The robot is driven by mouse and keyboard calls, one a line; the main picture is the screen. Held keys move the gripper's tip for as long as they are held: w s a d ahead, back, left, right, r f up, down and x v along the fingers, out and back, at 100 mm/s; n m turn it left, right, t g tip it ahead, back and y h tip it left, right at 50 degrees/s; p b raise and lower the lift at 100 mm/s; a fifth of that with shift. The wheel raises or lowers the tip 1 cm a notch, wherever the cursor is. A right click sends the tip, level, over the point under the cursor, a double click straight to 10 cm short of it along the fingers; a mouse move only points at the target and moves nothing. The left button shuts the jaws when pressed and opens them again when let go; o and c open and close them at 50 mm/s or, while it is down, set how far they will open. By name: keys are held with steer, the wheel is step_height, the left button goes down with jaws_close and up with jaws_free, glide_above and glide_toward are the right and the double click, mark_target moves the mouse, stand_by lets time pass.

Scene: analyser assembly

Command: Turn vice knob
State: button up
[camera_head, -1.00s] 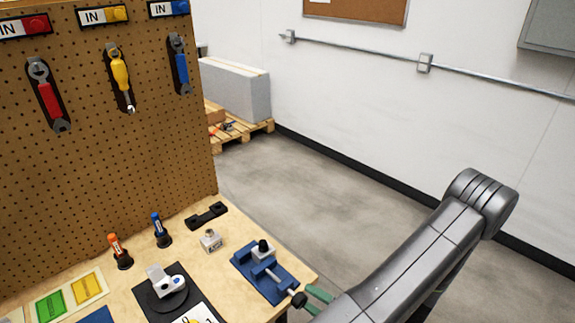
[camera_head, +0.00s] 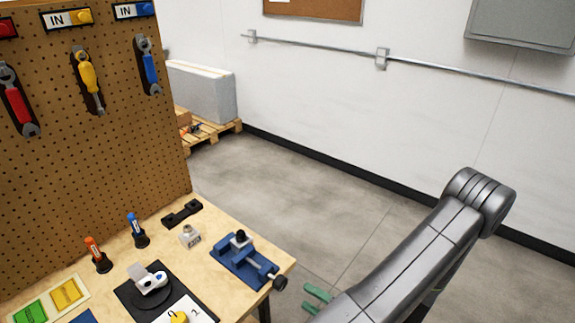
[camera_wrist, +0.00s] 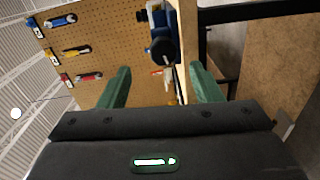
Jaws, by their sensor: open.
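The blue vice (camera_head: 236,265) sits on the right front corner of the wooden table. It has a black round piece between its jaws. The black vice knob (camera_head: 280,283) sticks out past the table edge on a metal screw. In the wrist view the knob (camera_wrist: 163,48) shows end-on, ahead of and between the green fingers. My gripper (camera_head: 317,298) is open and empty, right of the knob with a visible gap. In the wrist view my gripper (camera_wrist: 160,70) has its fingers spread wide. Part of the gripper is hidden behind my arm in the head view.
A small grey block (camera_head: 190,237), a black bracket (camera_head: 182,213), and orange (camera_head: 97,256) and blue (camera_head: 137,231) standing tools share the table. A pegboard (camera_head: 110,150) with hanging tools stands behind. The floor (camera_head: 320,200) right of the table is clear.

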mark_target(285, 283)
steer(key=b+x, duration=0.1)
steer(key=x, duration=0.8)
steer(key=shift+w+a+f, duration=0.1)
steer(key=shift+w+a, duration=0.05)
steer(key=shift+a, duration=0.15)
